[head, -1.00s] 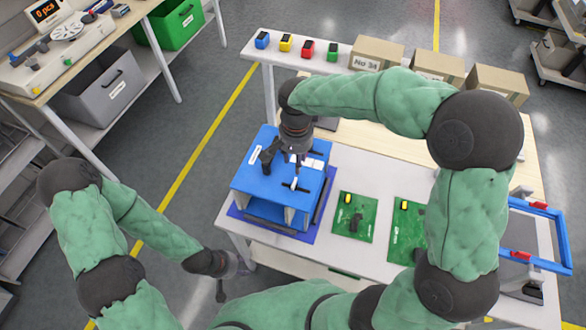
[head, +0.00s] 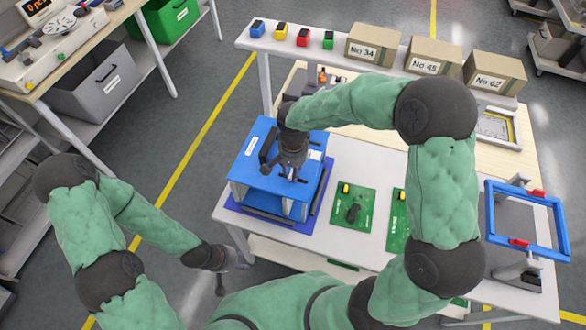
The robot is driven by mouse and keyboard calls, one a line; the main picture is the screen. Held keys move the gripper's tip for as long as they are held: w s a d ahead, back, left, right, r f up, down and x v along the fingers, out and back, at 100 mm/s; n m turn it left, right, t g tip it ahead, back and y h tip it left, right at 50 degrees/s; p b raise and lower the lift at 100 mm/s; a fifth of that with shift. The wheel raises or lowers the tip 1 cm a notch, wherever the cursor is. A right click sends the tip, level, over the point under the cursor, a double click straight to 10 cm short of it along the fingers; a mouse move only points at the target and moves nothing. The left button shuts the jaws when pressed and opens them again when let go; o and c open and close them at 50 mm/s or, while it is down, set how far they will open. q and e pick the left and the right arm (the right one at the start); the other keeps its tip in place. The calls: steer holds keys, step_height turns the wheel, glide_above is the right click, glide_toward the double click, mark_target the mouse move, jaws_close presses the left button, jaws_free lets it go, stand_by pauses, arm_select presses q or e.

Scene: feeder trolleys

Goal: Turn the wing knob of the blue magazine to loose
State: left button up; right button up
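The blue magazine (head: 254,180) stands on a dark blue mat on the white table, left of centre. My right gripper (head: 290,176) points down over the right part of its top and covers much of it. The wing knob is hidden under that gripper, so its position cannot be read. Whether the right fingers touch or hold anything does not show. My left gripper (head: 221,284) hangs at the lower left, off the table's front edge, away from the magazine. Its fingers are too small and edge-on to read.
Two green boards (head: 344,221) with small parts lie right of the magazine. A blue frame with red clips (head: 497,232) stands at the right. Cardboard boxes (head: 435,58) and small coloured blocks line the back shelf. Floor is free on the left.

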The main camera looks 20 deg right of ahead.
jaws_close()
steer(key=shift+n, duration=0.3)
steer(key=n, duration=0.3)
steer(key=shift+w+n+p, duration=0.1)
steer(key=shift+n+p, duration=0.2)
steer(key=n+p, duration=0.1)
steer(key=n, duration=0.3)
steer(key=shift+w+a+r+n, duration=0.1)
steer(key=shift+n, duration=0.2)
steer(key=n+p, duration=0.1)
steer(key=n, duration=0.3)
steer(key=shift+a+n, duration=0.15)
steer(key=shift+n, duration=0.15)
steer(key=shift+a+n+p, duration=0.1)
steer(key=shift+n+p, duration=0.8)
steer(key=shift+n, duration=1.3)
